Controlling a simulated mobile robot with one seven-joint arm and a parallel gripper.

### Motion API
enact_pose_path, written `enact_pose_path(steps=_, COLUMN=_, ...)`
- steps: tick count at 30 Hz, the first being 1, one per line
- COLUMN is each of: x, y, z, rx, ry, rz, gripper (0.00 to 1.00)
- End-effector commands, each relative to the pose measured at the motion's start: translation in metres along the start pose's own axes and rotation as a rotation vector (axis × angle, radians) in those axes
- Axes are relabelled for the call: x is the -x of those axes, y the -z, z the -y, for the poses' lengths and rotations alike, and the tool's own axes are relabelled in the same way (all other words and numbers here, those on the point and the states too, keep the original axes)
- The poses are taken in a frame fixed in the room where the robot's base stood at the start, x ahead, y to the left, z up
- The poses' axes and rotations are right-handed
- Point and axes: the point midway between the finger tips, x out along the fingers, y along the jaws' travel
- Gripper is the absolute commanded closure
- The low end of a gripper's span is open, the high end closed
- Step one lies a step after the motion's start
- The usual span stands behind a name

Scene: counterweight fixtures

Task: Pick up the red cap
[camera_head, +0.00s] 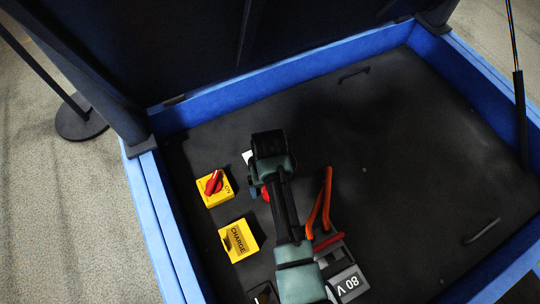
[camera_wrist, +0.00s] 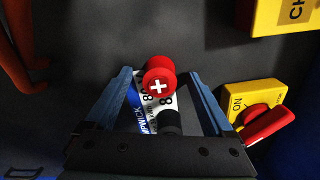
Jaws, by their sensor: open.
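The red cap (camera_wrist: 158,72) is round with a white plus sign and shows in the wrist view, above a white and blue labelled body (camera_wrist: 143,112). A small part of the red cap (camera_head: 265,193) shows beside my arm in the head view. My gripper (camera_wrist: 160,76) is open, with one blue finger to each side of the cap in the wrist view. I cannot tell whether the fingers touch it. A black round part (camera_wrist: 170,122) shows lower between the fingers.
A yellow box with a red ON switch (camera_head: 214,187) and a yellow CHARGE box (camera_head: 238,240) lie left of my arm.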

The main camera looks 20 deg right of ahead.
Motion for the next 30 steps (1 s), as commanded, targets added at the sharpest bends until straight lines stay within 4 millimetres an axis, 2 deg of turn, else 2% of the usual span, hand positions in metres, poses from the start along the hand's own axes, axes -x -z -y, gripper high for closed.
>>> enact_pose_path(steps=1, x=0.000, y=0.000, z=0.000, rx=0.000, ry=0.000, rz=0.000, gripper=0.12)
enact_pose_path(steps=9, x=0.001, y=0.000, z=0.000, rx=0.000, ry=0.000, rz=-0.001, gripper=0.61)
enact_pose_path(steps=11, x=0.001, y=0.000, z=0.000, rx=0.000, ry=0.000, rz=0.000, gripper=0.69)
enact_pose_path(steps=20, x=0.006, y=0.001, z=0.000, rx=0.000, ry=0.000, rz=-0.003, gripper=0.69)
enact_pose_path(steps=23, x=0.018, y=0.002, z=0.000, rx=0.001, ry=0.000, rz=-0.005, gripper=0.69)
enact_pose_path(steps=30, x=0.066, y=0.002, z=0.000, rx=0.001, ry=-0.001, rz=-0.005, gripper=0.69)
